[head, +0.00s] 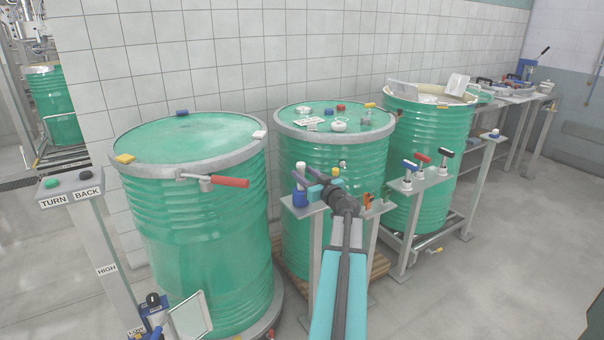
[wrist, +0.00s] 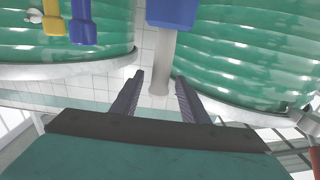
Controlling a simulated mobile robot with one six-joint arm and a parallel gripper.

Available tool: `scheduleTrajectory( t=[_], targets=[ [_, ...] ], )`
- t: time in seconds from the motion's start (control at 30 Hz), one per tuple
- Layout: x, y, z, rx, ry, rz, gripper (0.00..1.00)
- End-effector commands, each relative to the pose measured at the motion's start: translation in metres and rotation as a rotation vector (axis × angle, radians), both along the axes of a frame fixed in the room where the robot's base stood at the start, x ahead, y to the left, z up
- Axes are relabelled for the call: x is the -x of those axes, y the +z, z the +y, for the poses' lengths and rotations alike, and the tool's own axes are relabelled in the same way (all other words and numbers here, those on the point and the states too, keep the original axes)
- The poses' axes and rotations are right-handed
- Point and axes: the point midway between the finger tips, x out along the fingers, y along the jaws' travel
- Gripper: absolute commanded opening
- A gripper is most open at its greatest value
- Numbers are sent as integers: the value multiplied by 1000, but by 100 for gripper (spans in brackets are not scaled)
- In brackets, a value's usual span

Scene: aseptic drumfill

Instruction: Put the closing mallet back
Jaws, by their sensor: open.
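A mallet-like piece with a blue block (head: 300,200) and a pale grey handle (wrist: 165,60) stands on a small post-mounted shelf (head: 308,211) in front of the middle drum. In the head view the block is low and the handle points up; I take it for the closing mallet. My gripper (head: 312,184) reaches in from the right at the handle. In the wrist view my gripper (wrist: 160,84) is open, with one finger on each side of the handle's end. I cannot tell whether either finger touches it.
Green drums stand close by: left (head: 200,230), middle (head: 330,150) and right (head: 430,170). The left drum's ring has a red lever (head: 230,182). Yellow (wrist: 53,18) and blue (wrist: 83,22) pieces lie left in the wrist view. Another shelf (head: 420,182) holds coloured-handled tools. Floor at front right is free.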

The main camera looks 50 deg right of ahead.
Motion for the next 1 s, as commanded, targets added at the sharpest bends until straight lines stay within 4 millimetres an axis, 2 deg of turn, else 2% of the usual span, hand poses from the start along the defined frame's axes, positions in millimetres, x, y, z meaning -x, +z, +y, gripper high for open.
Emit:
scheduleTrajectory(
  t=[0.6, 0.8, 1.0],
  targets=[
    [73, 0, 31, 0, -1, 0, 41],
    [87, 0, 36, 0, 0, 0, 41],
    [90, 0, 37, 0, 0, 0, 41]
  ],
)
